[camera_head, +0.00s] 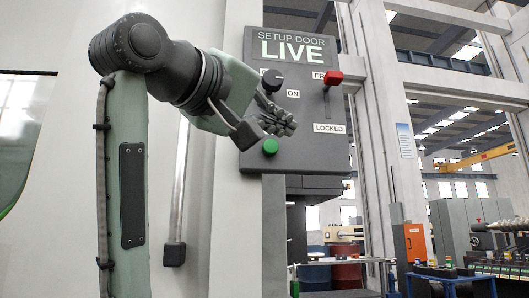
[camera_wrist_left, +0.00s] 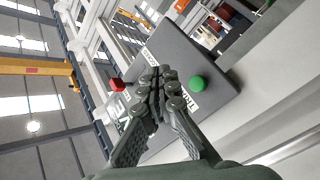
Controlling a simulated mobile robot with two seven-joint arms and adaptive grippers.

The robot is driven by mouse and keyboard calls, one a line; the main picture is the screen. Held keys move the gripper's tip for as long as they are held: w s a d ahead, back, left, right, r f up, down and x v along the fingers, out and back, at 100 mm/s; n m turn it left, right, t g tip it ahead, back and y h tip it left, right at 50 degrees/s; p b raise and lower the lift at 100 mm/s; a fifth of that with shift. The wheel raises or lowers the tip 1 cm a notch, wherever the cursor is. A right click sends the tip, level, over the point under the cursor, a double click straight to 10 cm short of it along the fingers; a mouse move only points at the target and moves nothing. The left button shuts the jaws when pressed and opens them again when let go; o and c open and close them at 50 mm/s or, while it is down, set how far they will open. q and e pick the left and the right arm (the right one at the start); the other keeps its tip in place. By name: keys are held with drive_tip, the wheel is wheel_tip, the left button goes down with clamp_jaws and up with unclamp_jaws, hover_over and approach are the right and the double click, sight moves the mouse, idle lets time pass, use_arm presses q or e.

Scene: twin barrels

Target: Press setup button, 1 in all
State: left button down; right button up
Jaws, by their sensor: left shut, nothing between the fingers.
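The grey control panel (camera_head: 330,100) reads "SETUP DOOR LIVE" and hangs by a pale column. A green button (camera_head: 270,146) sits at its lower left. It also shows in the left wrist view as a green knob (camera_wrist_left: 198,83). My left gripper (camera_head: 287,124) is shut and empty in front of the panel, above and slightly right of the green button. A gap to the button shows in the left wrist view, where the fingertips (camera_wrist_left: 158,72) are left of it. My right gripper is in neither view.
A black knob (camera_head: 272,80) sits above my left gripper, partly hidden labels near it. A red-handled lever (camera_head: 333,78) is at the panel's right, above a "LOCKED" label (camera_head: 329,128). A vertical handle bar (camera_head: 179,190) stands left of the panel. A factory hall lies behind.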

sight(271, 139)
use_arm(q)
drive_tip(key=shift+s+r, duration=0.3)
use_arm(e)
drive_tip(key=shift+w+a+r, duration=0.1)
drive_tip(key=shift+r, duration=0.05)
use_arm(q)
drive_tip(key=shift+w+a+p, duration=0.3)
drive_tip(key=shift+w+p, duration=0.1)
drive_tip(key=shift+w, duration=1.05)
drive_tip(key=shift+w+a+p, duration=0.3)
drive_tip(key=shift+w+p, duration=0.05)
drive_tip(key=shift+w, duration=1.1)
drive_tip(key=shift+w+a+p, duration=0.3)
drive_tip(key=shift+w+p, duration=0.1)
drive_tip(key=shift+w, duration=1.05)
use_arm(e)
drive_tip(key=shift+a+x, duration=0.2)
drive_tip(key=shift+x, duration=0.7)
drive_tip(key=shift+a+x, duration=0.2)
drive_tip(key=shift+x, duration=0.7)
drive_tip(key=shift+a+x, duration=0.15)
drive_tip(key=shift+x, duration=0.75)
use_arm(q)
drive_tip(key=shift+w, duration=0.1)
